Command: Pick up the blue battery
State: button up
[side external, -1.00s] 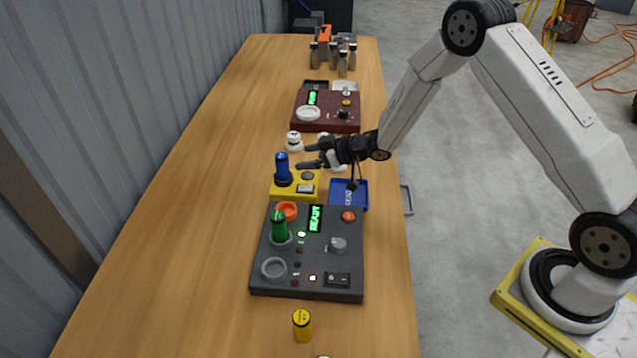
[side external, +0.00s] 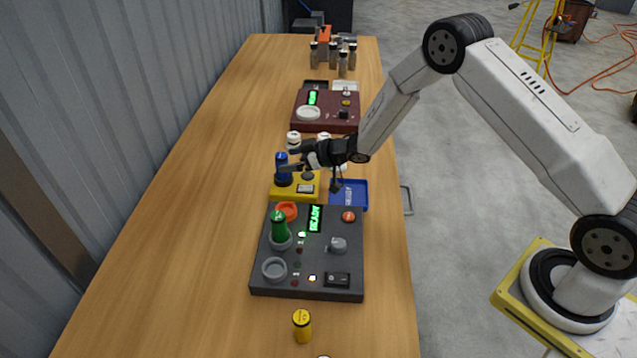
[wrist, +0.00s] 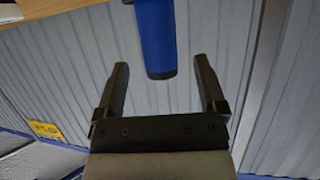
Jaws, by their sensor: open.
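The blue battery (side external: 282,166) stands upright in the yellow charger block (side external: 283,193) on the table. My gripper (side external: 288,160) is at the battery's height, with its fingers reaching left to it in the side view. In the wrist view, the open fingers (wrist: 162,80) have a gap between them, and the blue battery (wrist: 156,40) shows just beyond and between the fingertips, a little nearer the right one. Whether a finger touches it cannot be told.
A dark panel (side external: 260,285) holding a green battery (side external: 279,226) is in front of the charger. A blue tray (side external: 361,203) lies right of it. White-topped objects (side external: 294,138) and a maroon panel (side external: 300,124) stand behind. A yellow battery (side external: 302,326) stands at the front. The table's left side is clear.

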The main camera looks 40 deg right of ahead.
aim_at(282, 161)
jog(key=shift+x, duration=1.6)
grip_shut()
